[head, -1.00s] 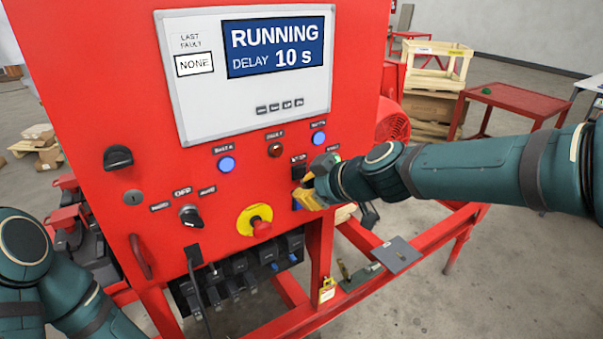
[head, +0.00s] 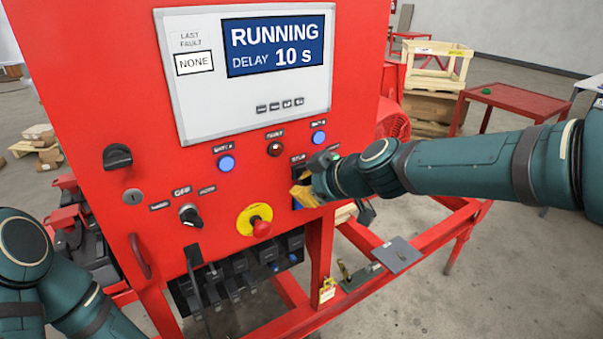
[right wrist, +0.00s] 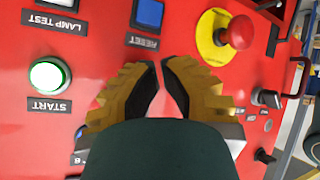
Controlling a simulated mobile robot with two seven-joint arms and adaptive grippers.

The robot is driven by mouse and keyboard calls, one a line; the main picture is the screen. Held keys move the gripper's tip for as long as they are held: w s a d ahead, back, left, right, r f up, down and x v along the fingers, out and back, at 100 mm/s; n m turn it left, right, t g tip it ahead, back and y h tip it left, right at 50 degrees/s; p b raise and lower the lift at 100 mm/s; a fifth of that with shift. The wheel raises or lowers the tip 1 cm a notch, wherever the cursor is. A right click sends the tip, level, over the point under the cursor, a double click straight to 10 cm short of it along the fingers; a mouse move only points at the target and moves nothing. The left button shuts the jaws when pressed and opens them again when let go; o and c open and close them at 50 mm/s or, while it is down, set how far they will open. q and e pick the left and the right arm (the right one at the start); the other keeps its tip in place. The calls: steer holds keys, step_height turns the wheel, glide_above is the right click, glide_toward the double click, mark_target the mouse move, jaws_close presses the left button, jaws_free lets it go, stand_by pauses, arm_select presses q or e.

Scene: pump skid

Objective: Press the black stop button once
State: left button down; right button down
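The red panel (head: 90,110) carries a display (head: 275,47) reading RUNNING, DELAY 10 s. In the head view, the black stop button (head: 298,172) sits under a small label that appears to read STOP, just left of my right gripper. My right gripper (head: 299,193) has yellow fingers pointing at the panel. In the right wrist view the fingertips (right wrist: 160,64) are brought together with nothing between them, just below the blue reset button (right wrist: 148,13). The stop button is hidden there behind the fingers; contact cannot be told. My left gripper is out of view; only left arm links show.
A green-lit START button (right wrist: 49,75) is beside the gripper. The red emergency stop (head: 261,228) on its yellow ring is lower left of it in the head view. A selector knob (head: 190,214) is farther left. A red frame rail (head: 420,245) runs below my right arm.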

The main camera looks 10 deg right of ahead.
steer(key=shift+w+a, duration=0.15)
steer(key=shift+w, duration=0.2)
stand_by(0.7)
stand_by(0.4)
steer(key=shift+s+d+b, duration=0.3)
steer(key=shift+s+b, duration=0.25)
steer(key=shift+s, duration=0.25)
steer(key=s, duration=0.1)
steer(key=s+d+b, duration=0.1)
steer(key=s, duration=0.1)
steer(key=s+b, duration=0.1)
steer(key=shift+s+d, duration=0.35)
stand_by(0.4)
